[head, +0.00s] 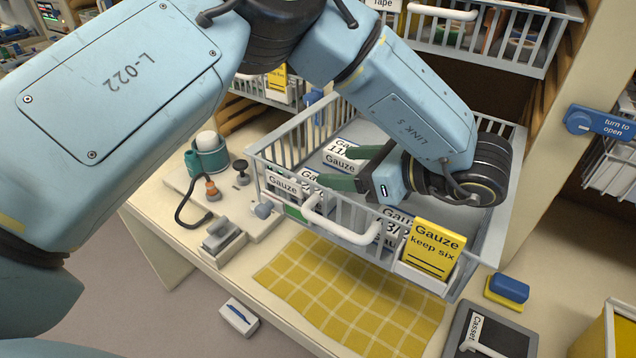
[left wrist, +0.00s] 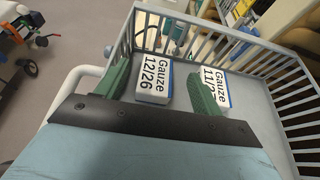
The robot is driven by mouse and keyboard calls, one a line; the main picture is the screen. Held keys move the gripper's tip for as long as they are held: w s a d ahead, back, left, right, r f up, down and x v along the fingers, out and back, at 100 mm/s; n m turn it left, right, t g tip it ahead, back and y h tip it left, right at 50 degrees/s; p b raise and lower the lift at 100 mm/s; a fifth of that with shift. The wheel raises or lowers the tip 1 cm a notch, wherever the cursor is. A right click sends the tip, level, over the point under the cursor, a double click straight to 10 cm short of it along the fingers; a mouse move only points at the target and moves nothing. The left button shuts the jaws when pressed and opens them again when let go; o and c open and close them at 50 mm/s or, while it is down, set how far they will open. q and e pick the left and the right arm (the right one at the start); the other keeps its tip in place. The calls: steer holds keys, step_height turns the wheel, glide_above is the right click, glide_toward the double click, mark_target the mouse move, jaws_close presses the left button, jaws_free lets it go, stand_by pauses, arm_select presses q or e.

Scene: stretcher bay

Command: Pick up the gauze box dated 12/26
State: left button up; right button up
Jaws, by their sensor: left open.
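My left gripper (head: 340,168) is open inside the wire basket (head: 262,160), its two green-padded fingers spread. In the left wrist view, the white gauze box dated 12/26 (left wrist: 153,82) lies between the fingers of this gripper (left wrist: 160,75), close to the left finger. A second gauze box (left wrist: 215,85), its date starting 11, is beyond the right finger, which partly covers it. In the head view, dates on the boxes near the fingers are mostly hidden, so I cannot tell the 12/26 one there. My right gripper is not in view.
The basket's front has a white handle (head: 340,222) and a yellow "Gauze keep six" card (head: 434,248). A yellow checked cloth (head: 345,290) lies in front. Another basket (head: 480,40) hangs above.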

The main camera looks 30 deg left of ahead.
arm_select(q)
step_height(320, 180, down, 4)
steer(key=shift+r, duration=0.15)
steer(key=p+x, duration=0.1)
steer(key=x, duration=0.1)
steer(key=shift+w+a, duration=0.15)
steer(key=shift+a, duration=0.1)
steer(key=shift+a+f, duration=0.25)
steer(key=shift+a, duration=0.1)
steer(key=p+x, duration=0.1)
steer(key=x, duration=0.2)
steer(key=shift+w+a+f, duration=0.1)
steer(key=shift+a, duration=0.05)
steer(key=shift+a+f, duration=0.2)
steer(key=shift+a, duration=0.3)
steer(key=shift+d, duration=0.1)
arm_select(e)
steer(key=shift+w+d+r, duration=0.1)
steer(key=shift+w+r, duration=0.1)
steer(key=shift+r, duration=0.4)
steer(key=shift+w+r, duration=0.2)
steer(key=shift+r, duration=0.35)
arm_select(q)
steer(key=shift+c, duration=1)
steer(key=c, duration=0.5)
steer(key=shift+c, duration=0.3)
